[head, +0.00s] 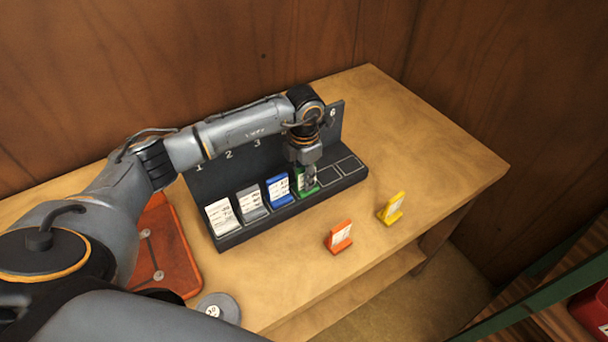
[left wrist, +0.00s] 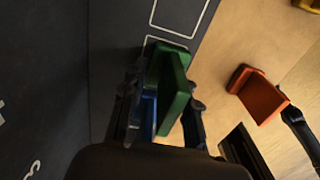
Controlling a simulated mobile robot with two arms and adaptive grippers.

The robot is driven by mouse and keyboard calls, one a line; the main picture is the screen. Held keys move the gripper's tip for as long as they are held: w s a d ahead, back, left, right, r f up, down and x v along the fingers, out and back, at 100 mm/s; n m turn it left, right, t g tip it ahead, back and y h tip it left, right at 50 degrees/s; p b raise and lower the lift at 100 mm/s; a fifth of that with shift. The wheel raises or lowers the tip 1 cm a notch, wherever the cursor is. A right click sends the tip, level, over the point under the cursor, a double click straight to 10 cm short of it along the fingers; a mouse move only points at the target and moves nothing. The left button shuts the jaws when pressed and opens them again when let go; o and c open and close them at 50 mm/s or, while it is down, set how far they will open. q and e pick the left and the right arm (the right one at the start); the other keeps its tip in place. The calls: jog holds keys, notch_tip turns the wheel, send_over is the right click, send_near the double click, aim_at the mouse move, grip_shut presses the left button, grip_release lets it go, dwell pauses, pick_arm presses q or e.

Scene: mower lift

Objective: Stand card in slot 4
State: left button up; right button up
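The dark card rack (head: 236,240) stands on the wooden bench, with numbers on its back panel. A green card (head: 300,182) stands at the fourth place, right of the blue card; it also shows in the left wrist view (left wrist: 176,92). My left gripper (head: 309,186) is down at the green card. In the left wrist view its fingers (left wrist: 166,105) lie on either side of the green card, with small gaps; they look open. Part of the blue card (left wrist: 149,112) shows beside the green one. My right gripper cannot be made out.
White (head: 221,217), grey (head: 253,203) and blue (head: 279,190) cards fill the first three places. The last two places (head: 338,170) are empty. Orange (head: 339,237) and yellow (head: 391,208) cards stand on the bench before the rack. A red-orange plate (head: 170,250) and grey disc (head: 219,307) lie left.

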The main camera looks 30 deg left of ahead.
pick_arm(q)
jog(key=shift+r+p, duration=0.25)
jog(key=shift+p, duration=0.05)
jog(key=shift+w+r+b, duration=0.1)
jog(key=shift+r+b, duration=0.2)
jog(key=shift+b, duration=0.1)
notch_tip(320, 180, up, 11)
jog(key=b, duration=0.3)
jog(key=shift+r, duration=0.1)
